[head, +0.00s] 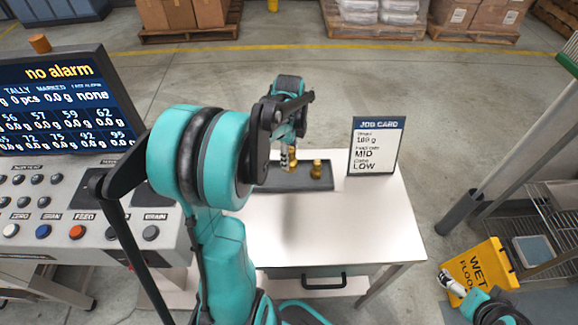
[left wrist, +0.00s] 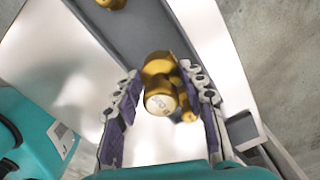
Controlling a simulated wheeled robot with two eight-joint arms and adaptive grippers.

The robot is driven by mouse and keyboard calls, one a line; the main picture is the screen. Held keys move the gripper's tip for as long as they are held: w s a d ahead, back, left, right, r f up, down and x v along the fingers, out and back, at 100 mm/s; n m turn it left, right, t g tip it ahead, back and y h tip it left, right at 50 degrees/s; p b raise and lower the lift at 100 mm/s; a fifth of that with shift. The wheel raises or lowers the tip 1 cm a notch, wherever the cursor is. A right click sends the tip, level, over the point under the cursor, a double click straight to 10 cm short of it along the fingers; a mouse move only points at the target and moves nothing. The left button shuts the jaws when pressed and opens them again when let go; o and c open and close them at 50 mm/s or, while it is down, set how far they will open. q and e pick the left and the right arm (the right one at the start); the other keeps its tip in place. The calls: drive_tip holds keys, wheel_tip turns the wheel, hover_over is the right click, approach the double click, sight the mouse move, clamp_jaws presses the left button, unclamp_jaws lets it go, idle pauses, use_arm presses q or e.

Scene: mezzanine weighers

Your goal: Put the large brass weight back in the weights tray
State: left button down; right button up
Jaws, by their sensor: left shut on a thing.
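My left gripper (head: 289,160) points down over the dark grey weights tray (head: 300,188) on the white table. It is shut on a brass weight, which shows between the purple finger pads in the left wrist view (left wrist: 160,85); I take it as the large one. I cannot tell whether it touches the tray floor. Another brass weight (head: 316,169) stands in the tray just right of the gripper. My arm hides the tray's left end. My right gripper (head: 452,285) is low at the right, apart from the table; its jaws are too small to read.
A job card (head: 376,146) stands on the table right of the tray. The weigher console (head: 60,205) and its screen (head: 65,100) are at the left. The table front is clear. A yellow wet-floor sign (head: 485,268) and a wire rack (head: 540,235) are at the right.

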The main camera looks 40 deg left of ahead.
use_arm(q)
wheel_tip(320, 180, down, 4)
drive_tip(key=shift+w+f+b, duration=0.1)
drive_tip(key=shift+b, duration=0.9)
drive_tip(key=c, duration=0.9)
unclamp_jaws()
